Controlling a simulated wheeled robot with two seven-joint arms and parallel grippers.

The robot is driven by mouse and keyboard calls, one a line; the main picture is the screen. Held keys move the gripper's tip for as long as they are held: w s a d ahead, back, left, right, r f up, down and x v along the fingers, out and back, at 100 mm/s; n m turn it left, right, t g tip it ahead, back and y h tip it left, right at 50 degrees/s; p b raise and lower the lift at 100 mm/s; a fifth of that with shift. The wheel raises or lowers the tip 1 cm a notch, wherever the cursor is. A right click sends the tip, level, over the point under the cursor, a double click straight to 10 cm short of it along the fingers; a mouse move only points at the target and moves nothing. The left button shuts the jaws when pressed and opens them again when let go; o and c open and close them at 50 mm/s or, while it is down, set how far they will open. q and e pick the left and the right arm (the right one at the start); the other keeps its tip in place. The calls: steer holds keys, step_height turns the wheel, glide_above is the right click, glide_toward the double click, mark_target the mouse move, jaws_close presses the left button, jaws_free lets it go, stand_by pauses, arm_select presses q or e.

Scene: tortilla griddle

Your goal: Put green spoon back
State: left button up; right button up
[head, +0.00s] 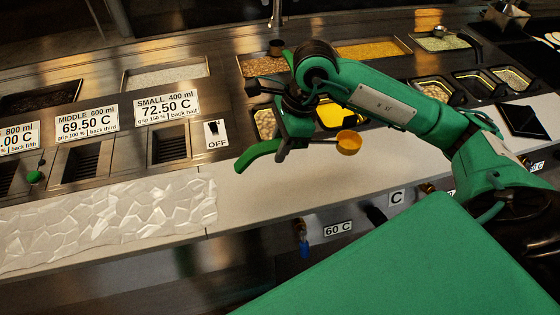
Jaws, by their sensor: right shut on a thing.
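The green spoon has a thick curved green handle (258,154) and a thin stem leading to a round golden bowl (348,142). My right gripper (285,146) is shut on the spoon near where the handle meets the stem. It holds the spoon above the pale counter, in front of the ingredient bins, with the handle to the left and the bowl to the right. The jaws are small and partly hidden by the wrist. My left gripper is not in view.
A yellow-filled bin (331,117) and other bins stand behind the gripper. A crumpled white sheet (110,222) covers the left counter. The pale counter (262,195) below the spoon is clear.

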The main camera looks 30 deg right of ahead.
step_height(320, 180, down, 4)
steer(key=shift+r, duration=0.25)
step_height(320, 180, down, 3)
steer(key=shift+f+p, duration=0.1)
steer(key=shift+p, duration=0.35)
steer(key=shift+f, duration=0.15)
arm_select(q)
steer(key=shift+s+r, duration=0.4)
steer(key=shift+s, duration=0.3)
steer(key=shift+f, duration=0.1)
arm_select(e)
steer(key=shift+f+b, duration=0.2)
steer(key=shift+b, duration=0.15)
steer(key=o, duration=1)
steer(key=shift+r, duration=0.1)
steer(key=shift+c, duration=0.2)
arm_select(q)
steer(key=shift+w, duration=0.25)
